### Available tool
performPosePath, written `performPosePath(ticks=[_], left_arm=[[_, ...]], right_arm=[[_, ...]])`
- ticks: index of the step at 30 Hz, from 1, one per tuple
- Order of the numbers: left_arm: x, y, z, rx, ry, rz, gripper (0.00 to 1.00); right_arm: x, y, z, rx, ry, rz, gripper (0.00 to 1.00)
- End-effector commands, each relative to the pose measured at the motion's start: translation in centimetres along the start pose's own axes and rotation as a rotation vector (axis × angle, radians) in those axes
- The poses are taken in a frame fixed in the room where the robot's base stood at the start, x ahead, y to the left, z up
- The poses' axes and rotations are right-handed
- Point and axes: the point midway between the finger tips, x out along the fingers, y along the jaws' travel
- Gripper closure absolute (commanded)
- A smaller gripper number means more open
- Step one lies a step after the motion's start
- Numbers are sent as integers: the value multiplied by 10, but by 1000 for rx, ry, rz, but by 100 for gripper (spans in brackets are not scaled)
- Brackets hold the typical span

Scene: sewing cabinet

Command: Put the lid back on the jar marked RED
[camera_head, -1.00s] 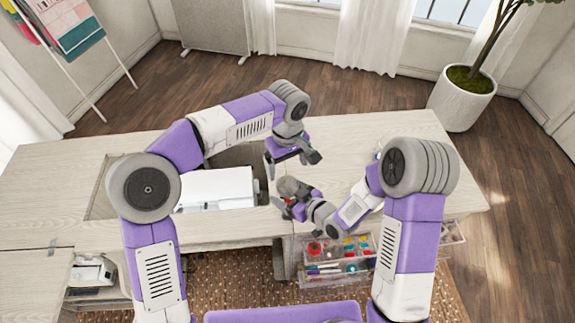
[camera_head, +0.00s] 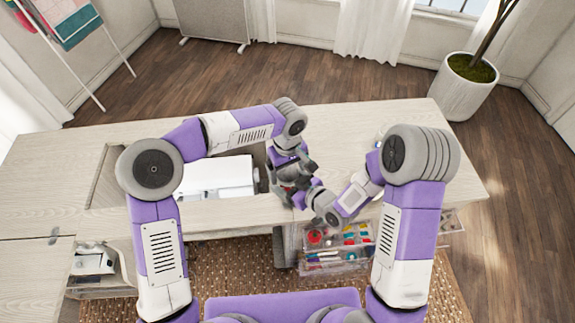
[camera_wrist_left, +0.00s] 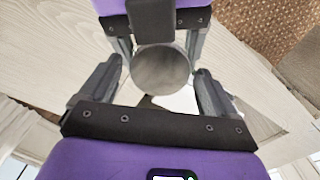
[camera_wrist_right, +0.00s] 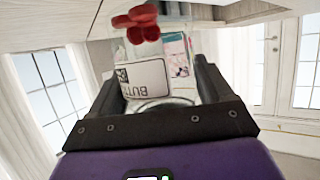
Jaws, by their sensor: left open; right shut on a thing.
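The clear jar (camera_wrist_right: 180,58) sits between my right gripper's (camera_wrist_right: 165,85) fingers. It has a white label with letters like "BUTT", upside down in the picture, and red round pieces at its far end. My right gripper is shut on it. In the left wrist view a round grey metal disc (camera_wrist_left: 160,68), apparently the lid, lies at the jar's place between the right fingers. Whether it is seated cannot be told. My left gripper (camera_wrist_left: 158,88) is open, with a finger on each side of the disc. In the head view both grippers overlap near the cabinet's front edge, and the left gripper (camera_head: 292,178) hides most of the jar.
A white sewing machine (camera_head: 218,176) lies in the cabinet well, left of the grippers. An open clear drawer (camera_head: 335,264) with coloured supplies sits below the front edge.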

Motion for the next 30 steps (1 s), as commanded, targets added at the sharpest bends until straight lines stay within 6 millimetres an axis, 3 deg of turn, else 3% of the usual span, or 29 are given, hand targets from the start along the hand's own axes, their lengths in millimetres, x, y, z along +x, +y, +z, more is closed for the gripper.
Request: performPosePath(ticks=[4,15,30], left_arm=[[0,0,0,0,0,0,10],[0,0,0,0,0,0,66],[-1,0,0,285,1,0,68]], right_arm=[[0,0,-1,0,2,0,100],[0,0,0,0,2,0,100],[0,0,0,0,1,0,100]])
